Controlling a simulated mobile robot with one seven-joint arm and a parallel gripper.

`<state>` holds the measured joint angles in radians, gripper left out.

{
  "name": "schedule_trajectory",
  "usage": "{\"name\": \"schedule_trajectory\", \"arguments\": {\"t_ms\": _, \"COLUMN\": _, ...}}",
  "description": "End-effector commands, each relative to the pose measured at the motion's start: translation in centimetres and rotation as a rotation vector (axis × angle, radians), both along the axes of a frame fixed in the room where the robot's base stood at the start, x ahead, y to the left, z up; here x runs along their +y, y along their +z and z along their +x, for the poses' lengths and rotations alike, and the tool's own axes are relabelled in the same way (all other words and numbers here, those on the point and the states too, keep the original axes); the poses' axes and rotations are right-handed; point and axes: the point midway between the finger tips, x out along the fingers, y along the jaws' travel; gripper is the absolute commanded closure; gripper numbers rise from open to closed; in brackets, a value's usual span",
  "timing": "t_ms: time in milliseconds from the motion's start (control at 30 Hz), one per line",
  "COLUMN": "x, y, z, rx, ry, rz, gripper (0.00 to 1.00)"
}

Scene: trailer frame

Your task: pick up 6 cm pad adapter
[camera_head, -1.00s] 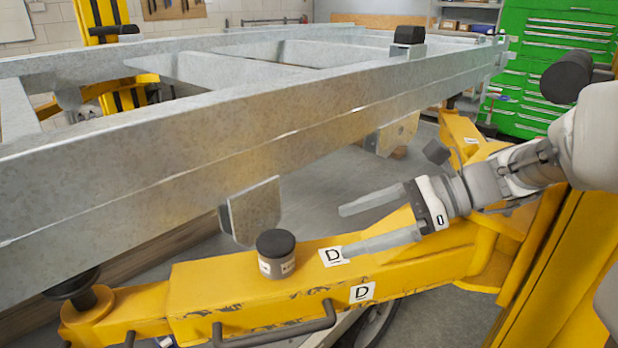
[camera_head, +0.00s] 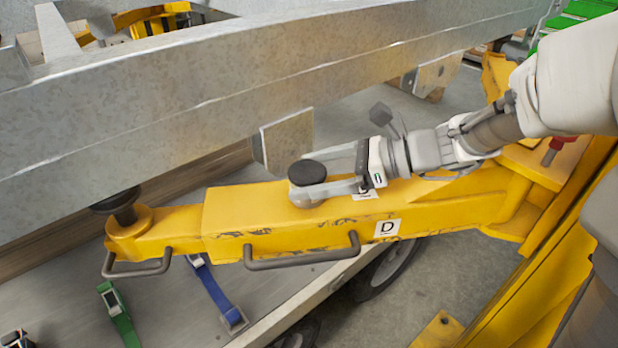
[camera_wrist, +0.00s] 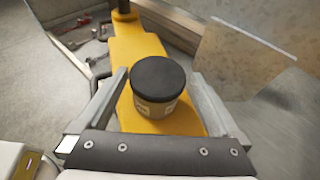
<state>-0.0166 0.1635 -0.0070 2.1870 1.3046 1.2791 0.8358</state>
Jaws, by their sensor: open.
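The pad adapter (camera_head: 307,173) is a short grey cylinder with a black round top and small white labels. It stands upright on the yellow lift arm (camera_head: 225,222). In the wrist view the adapter (camera_wrist: 158,88) sits between the two fingers of my gripper (camera_wrist: 160,76). My gripper (camera_head: 312,178) is open, with one finger on each side of the adapter. I cannot tell whether either finger touches it. In the head view the near finger hides part of its lower side.
The galvanized trailer frame (camera_head: 170,110) runs above and behind the arm, with a metal plate (camera_head: 288,140) hanging close behind the adapter. A handle bar (camera_head: 300,258) runs along the arm's front. Blue (camera_head: 215,295) and green (camera_head: 118,312) straps lie lower left.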

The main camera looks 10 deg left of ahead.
Motion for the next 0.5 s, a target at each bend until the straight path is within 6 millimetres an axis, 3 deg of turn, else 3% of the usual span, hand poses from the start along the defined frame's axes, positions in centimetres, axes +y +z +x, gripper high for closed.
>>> {"name": "schedule_trajectory", "arguments": {"t_ms": 233, "x": 3.1, "y": -1.8, "z": -0.4, "rx": 0.002, "ry": 0.003, "rz": 0.0, "gripper": 0.0}}
{"name": "schedule_trajectory", "arguments": {"t_ms": 500, "x": 3.6, "y": -2.0, "z": -0.3, "rx": 0.0, "ry": 0.0, "rz": 0.0, "gripper": 0.0}}
